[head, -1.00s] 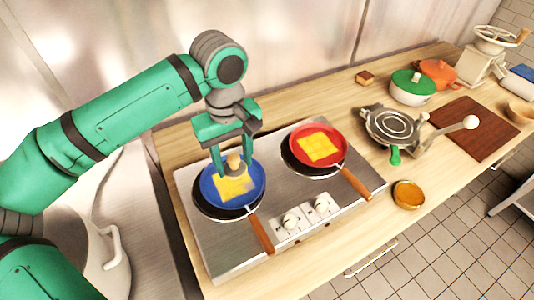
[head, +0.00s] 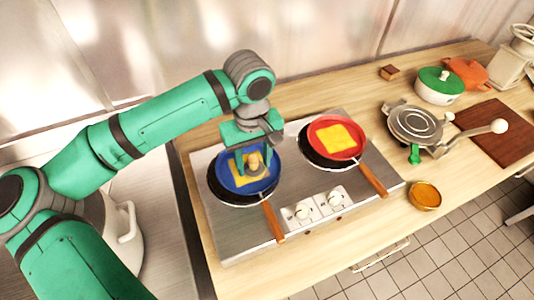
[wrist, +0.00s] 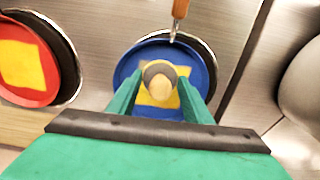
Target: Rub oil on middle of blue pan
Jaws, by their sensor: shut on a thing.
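The blue pan (head: 266,184) sits on the left burner of the stove, with a yellow square (head: 238,181) in its middle. My gripper (head: 252,163) is over this pan and shut on a tan round-knobbed tool (head: 254,160). In the wrist view, the knob (wrist: 161,88) with a grey collar is between the fingers, over the yellow square (wrist: 150,99) in the blue pan (wrist: 124,72). The tool's lower end is hidden, so I cannot tell whether it touches the pan. A small bowl with golden contents (head: 425,194) stands on the counter at right.
A red pan (head: 353,150) with a yellow square sits on the right burner. Wooden pan handles (head: 272,222) point toward the front edge. A round hinged iron (head: 414,122), a green-lidded pot (head: 440,84) and a dark board (head: 490,132) are further right.

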